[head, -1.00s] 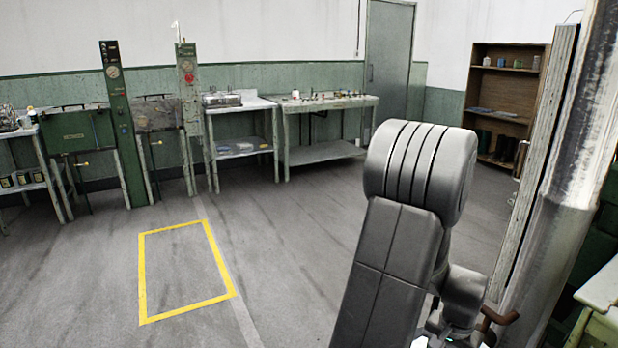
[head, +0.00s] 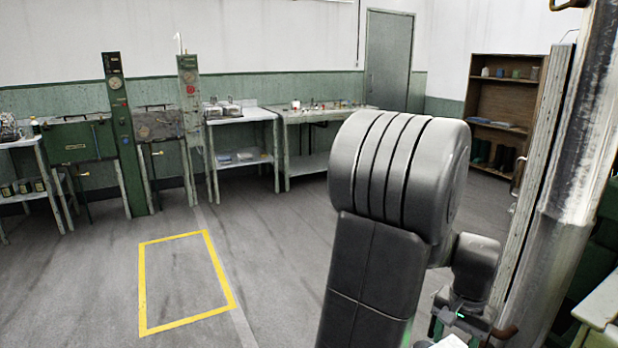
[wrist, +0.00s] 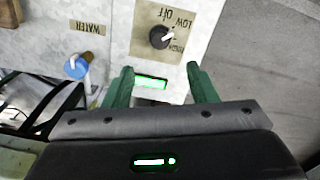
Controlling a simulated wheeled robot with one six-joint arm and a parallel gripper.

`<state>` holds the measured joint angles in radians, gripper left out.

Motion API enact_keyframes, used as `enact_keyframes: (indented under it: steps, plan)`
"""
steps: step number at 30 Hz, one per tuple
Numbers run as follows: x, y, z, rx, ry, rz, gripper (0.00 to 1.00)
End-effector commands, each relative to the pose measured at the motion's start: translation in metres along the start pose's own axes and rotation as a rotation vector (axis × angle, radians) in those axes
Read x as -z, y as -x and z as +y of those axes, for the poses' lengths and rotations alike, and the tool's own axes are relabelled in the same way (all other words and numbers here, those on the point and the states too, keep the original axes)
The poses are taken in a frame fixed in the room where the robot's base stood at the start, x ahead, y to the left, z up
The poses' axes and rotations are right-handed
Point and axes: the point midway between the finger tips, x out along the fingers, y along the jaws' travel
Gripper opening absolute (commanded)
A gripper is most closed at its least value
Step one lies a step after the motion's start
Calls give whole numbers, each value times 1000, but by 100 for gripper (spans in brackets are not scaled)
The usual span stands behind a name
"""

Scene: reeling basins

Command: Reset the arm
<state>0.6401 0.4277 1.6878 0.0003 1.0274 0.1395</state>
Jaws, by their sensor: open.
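In the wrist view my gripper (wrist: 158,78) is open, its two green fingers apart with nothing between them. It hangs in front of a pale panel (wrist: 120,42). A small green-lit display (wrist: 150,82) on the panel shows between the fingers. Beyond the fingertips is a black knob (wrist: 160,37) on a tan plate marked LOW, OFF and HIGH, upside down in the picture. My grey arm (head: 385,215) fills the right foreground of the head view, bent at a large rounded joint. The gripper's fingers cannot be made out there.
A blue valve handle (wrist: 76,66) sits by a WATER label, left of the fingers. The head view shows a yellow floor outline (head: 187,283) with bare floor around it. Workbenches (head: 245,116), a grey door (head: 388,60) and a brown shelf (head: 505,115) line the walls.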

Motion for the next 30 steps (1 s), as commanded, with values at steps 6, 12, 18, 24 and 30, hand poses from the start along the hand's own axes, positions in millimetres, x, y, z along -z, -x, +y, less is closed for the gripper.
enact_keyframes:
  steps: [6,12,18,24,30]
  plan:
    - [0,-49,0,-1,0,-3,52]
    - [0,-89,0,-1,0,-3,52]
    - [0,-120,0,0,24,0,52]
    - [1,-118,0,0,189,3,52]
    - [1,-118,0,0,350,2,52]
